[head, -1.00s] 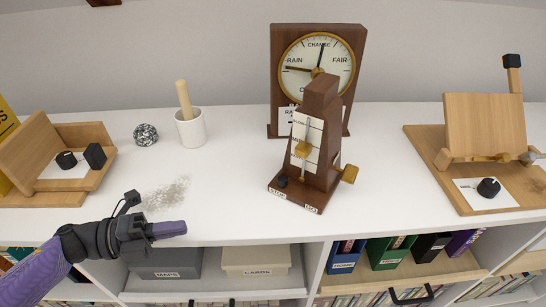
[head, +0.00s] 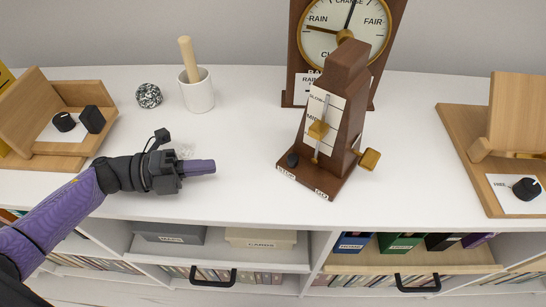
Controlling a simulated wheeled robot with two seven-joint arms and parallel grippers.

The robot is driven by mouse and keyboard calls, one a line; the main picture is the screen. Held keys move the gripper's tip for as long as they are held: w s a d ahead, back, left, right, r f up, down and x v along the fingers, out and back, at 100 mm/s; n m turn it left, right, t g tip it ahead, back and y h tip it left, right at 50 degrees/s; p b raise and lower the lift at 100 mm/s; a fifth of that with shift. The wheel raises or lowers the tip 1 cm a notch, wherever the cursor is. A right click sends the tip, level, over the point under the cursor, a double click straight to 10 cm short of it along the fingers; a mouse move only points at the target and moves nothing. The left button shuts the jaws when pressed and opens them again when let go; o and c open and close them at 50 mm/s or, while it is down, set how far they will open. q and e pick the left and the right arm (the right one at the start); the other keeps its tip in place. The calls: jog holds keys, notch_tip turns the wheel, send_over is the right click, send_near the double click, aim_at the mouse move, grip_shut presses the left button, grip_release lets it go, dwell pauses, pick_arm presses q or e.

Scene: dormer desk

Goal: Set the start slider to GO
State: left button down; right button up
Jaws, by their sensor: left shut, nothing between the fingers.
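A dark wooden metronome (head: 334,133) stands on the white shelf top, right of the middle. Its white scale plate carries a brass slider weight (head: 318,130) on an upright rod. At its foot a small black knob (head: 292,160) sits at the left end of the front edge, by a label that looks like STOP. A GO label (head: 322,194) is at the right end. A brass key (head: 369,159) sticks out on the right side. My left gripper (head: 213,167) is shut and empty, left of the metronome and apart from it. My right gripper is out of view.
A wooden clock-like dial (head: 346,55) stands behind the metronome. A white mortar with pestle (head: 197,94) and a speckled ball (head: 148,96) are behind my gripper. Wooden stands are at left (head: 45,163) and right (head: 455,130). Shelf top is clear between gripper and metronome.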

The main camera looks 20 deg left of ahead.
aim_at(287, 159)
pick_arm(q)
jog(key=b+x, duration=0.1)
jog(key=x, duration=1)
jog(key=shift+w+d+b, duration=0.1)
jog(key=shift+d+b, duration=0.15)
jog(key=shift+b, duration=0.15)
jog(key=shift+w+d, duration=0.2)
jog(key=shift+d, duration=0.25)
